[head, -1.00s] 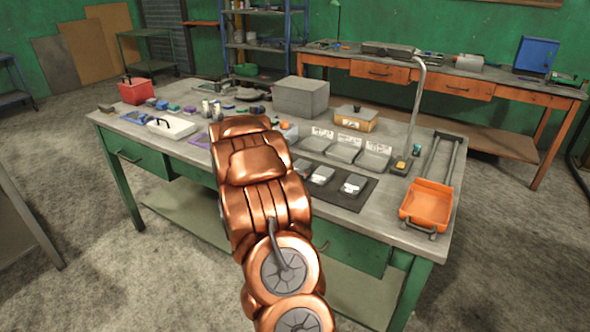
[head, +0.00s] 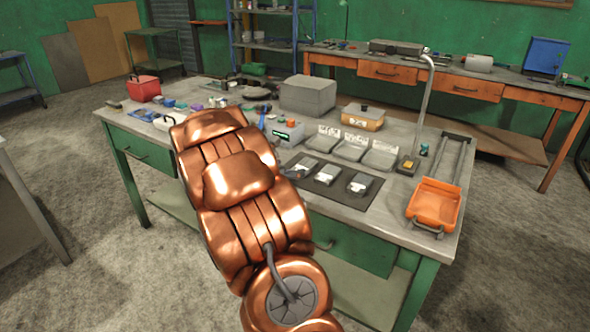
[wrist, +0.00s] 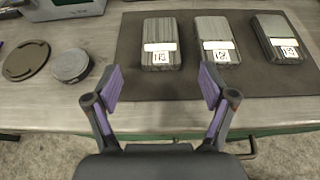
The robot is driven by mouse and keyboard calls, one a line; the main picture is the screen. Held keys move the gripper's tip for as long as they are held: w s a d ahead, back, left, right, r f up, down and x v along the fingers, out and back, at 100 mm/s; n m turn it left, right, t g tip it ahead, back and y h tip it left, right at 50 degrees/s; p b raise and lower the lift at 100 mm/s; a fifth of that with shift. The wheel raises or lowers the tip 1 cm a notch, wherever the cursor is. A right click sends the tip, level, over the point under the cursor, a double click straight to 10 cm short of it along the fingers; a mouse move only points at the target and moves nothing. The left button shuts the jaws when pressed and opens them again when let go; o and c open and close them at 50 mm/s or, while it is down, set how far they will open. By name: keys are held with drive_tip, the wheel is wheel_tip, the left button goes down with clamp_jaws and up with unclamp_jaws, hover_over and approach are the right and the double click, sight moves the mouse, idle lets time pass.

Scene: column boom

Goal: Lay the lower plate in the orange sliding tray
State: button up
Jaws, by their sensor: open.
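Three grey striped plates with white labels lie in a row on a dark mat (head: 323,199): left (wrist: 160,45), middle (wrist: 217,42) and right (wrist: 279,40). In the head view the right plate (head: 360,186) shows nearest the tray. Their label marks are too small to read surely, and I cannot tell which is the lower plate. The orange sliding tray (head: 434,203) sits on two rails at the table's right end, and looks empty. My gripper (wrist: 160,80) is open and empty, its purple-padded fingers in front of the left and middle plates. My arm hides it in the head view.
A lamp post (head: 419,108) rises left of the rails. A brown disc (wrist: 25,60) and a grey disc (wrist: 70,65) lie left of the mat.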

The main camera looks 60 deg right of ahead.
drive_tip(key=shift+v, duration=1.75)
drive_tip(key=shift+s+a, duration=0.1)
